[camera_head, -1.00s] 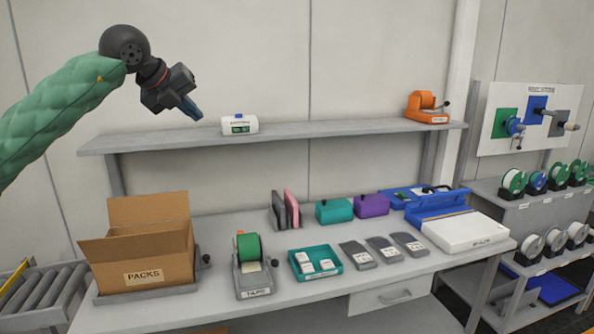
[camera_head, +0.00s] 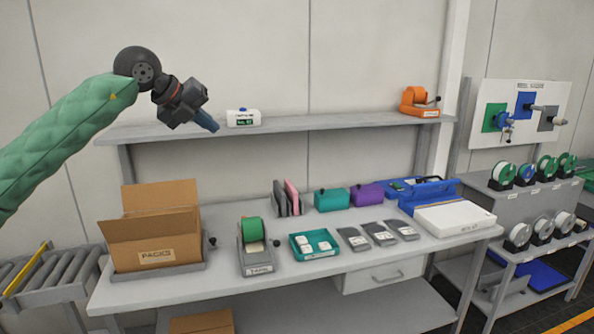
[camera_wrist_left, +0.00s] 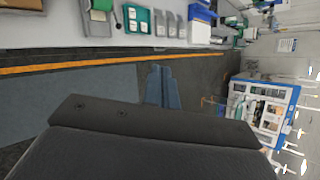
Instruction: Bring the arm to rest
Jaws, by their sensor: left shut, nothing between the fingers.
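My left arm comes in from the left in a green padded sleeve (camera_head: 60,145), raised above the bench. My left gripper (camera_head: 208,122) is dark with blue fingers, pointing down and to the right in front of the upper shelf, just left of a small white device in the picture. Its fingers are together and empty. In the left wrist view the blue fingers (camera_wrist_left: 160,86) lie side by side, with dark floor beyond them. My right gripper is in neither view.
The bench (camera_head: 330,262) holds an open packs carton (camera_head: 155,257), a tape dispenser (camera_head: 252,250), a teal tray (camera_head: 315,254) and a white box (camera_head: 455,219). The shelf (camera_head: 320,124) carries the white device (camera_head: 243,118) and an orange dispenser (camera_head: 418,102). A roller conveyor (camera_head: 50,277) stands left.

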